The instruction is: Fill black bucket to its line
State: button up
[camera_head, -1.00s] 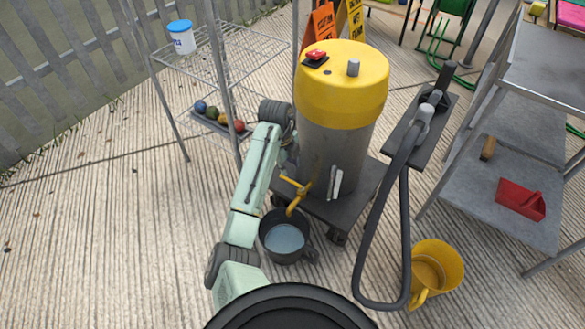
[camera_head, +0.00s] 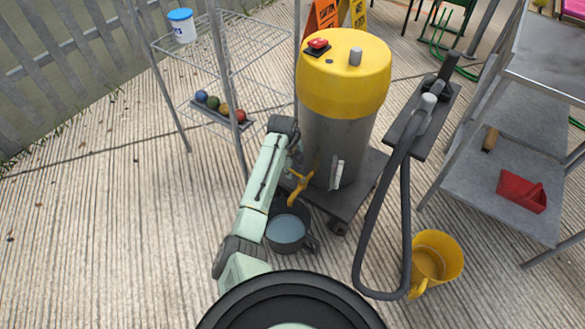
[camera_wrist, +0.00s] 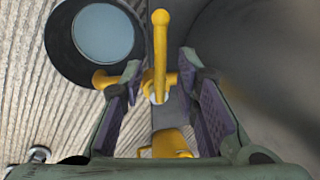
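The black bucket (camera_head: 288,247) stands on the ground below the yellow tap (camera_head: 299,187) of a yellow-topped grey tank (camera_head: 338,140). Bluish liquid shows inside it; I cannot make out a fill line. In the wrist view the bucket (camera_wrist: 62,60) is at the upper left, with the tap's spout reaching toward it. My gripper (camera_wrist: 160,75) is open, its two fingers apart on either side of the tap's upright yellow handle (camera_wrist: 160,45). Gaps show between the handle and both fingers. In the head view my wrist hides most of the gripper beside the tank.
A black hose (camera_head: 359,260) hangs in a loop right of the tap. A yellow bucket (camera_head: 450,258) stands near it. A wire rack (camera_head: 180,85) is at the left, and a metal shelf with a red scoop (camera_head: 522,192) at the right. The left foreground is clear.

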grip_shut()
dwell(0.7)
